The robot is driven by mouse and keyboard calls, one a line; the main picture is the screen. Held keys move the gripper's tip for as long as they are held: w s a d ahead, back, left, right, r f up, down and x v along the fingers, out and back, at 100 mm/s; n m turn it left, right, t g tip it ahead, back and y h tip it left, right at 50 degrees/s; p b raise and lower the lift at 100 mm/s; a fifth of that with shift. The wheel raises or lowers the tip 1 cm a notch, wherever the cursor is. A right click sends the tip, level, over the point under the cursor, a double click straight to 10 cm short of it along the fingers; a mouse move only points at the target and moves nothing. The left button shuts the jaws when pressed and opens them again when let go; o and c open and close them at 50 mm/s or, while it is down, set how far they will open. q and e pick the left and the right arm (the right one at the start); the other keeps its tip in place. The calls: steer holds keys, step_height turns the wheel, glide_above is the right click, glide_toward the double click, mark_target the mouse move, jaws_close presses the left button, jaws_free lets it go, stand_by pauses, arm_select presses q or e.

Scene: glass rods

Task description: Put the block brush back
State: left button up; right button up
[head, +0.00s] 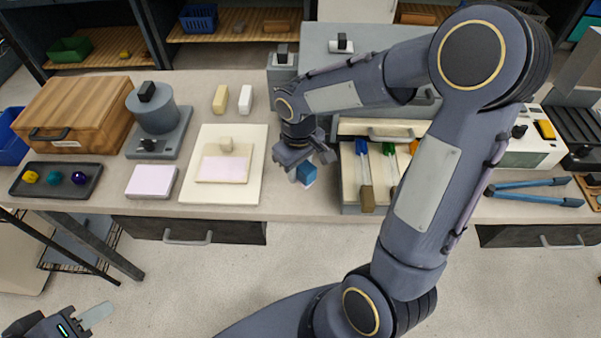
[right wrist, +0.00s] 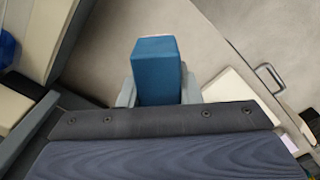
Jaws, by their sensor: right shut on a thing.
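The block brush, seen as a blue block (head: 307,173), hangs below my right gripper (head: 304,162) near the worktop's front edge. In the right wrist view the blue block (right wrist: 155,70) sits between the two grey fingertips, shut on its sides. It is just left of a pale compartmented tray (head: 349,192) that holds a brown-ended brush (head: 367,198) and tools with blue, green and orange parts. My right arm covers the tray's right part. My left gripper (head: 82,322) is low at the left, away from the worktop, partly cut off; its opening is unclear.
Left of the block lies a cream board (head: 194,191) with a smaller block-topped board on it. Further left are a pale pad (head: 151,182), a dark tray (head: 57,193) of coloured balls and a wooden case (head: 75,105). Blue-handled pliers (head: 535,192) lie right.

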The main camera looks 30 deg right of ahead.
mark_target(300, 176)
steer(key=shift+w+d+f, duration=0.35)
steer(key=shift+w+f, duration=0.15)
steer(key=shift+f, duration=0.15)
steer(key=shift+w+d+f, duration=0.1)
steer(key=shift+f, duration=0.85)
steer(key=shift+w+d+f, duration=0.1)
steer(key=shift+f, duration=0.8)
steer(key=shift+f, duration=0.15)
steer(key=o, duration=0.9)
steer(key=shift+o, duration=0.2)
